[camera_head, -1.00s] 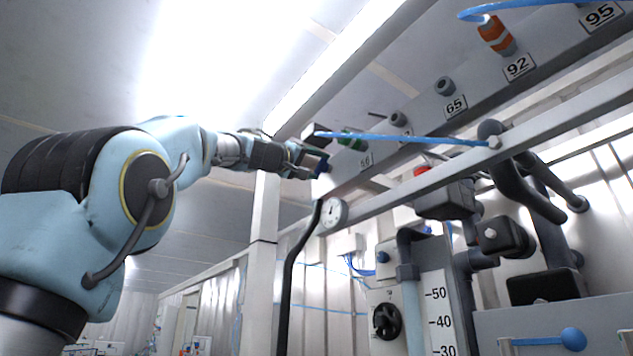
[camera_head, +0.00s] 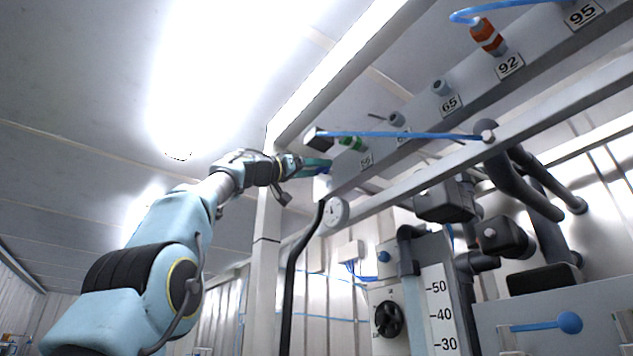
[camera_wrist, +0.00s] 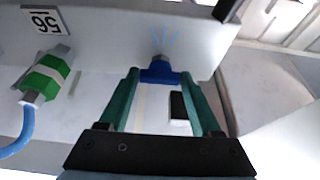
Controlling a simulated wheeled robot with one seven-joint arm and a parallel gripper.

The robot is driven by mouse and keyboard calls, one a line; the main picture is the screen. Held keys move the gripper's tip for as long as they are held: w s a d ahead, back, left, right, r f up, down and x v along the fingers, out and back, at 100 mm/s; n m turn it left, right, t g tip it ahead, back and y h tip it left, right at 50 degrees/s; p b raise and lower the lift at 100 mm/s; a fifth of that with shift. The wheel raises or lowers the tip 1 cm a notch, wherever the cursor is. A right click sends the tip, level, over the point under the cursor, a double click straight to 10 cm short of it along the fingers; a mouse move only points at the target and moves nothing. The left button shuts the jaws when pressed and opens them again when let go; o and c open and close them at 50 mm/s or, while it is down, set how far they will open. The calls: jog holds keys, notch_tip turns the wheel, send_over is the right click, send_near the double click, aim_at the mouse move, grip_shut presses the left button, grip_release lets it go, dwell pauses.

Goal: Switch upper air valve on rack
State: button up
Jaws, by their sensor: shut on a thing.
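A small blue valve handle (camera_wrist: 160,72) sits on a metal stem at the end of the grey rack beam, as the wrist view shows. My gripper (camera_wrist: 159,78) has its two teal fingers on either side of the handle and is shut on it. In the head view, my gripper (camera_head: 318,167) reaches the near end of the beam (camera_head: 425,118) from the left. The handle is mostly hidden there by the fingers.
A green fitting (camera_wrist: 46,77) with a blue hose (camera_wrist: 20,138) stands beside the handle under label 56 (camera_wrist: 43,20). An orange fitting (camera_head: 487,37) is farther along the beam.

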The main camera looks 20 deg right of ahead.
dwell(0.5)
jog(key=o, duration=1.4)
jog(key=b+v, duration=0.7)
jog(key=v, duration=0.3)
jog(key=shift+a+f, duration=0.1)
jog(key=shift+a, duration=0.3)
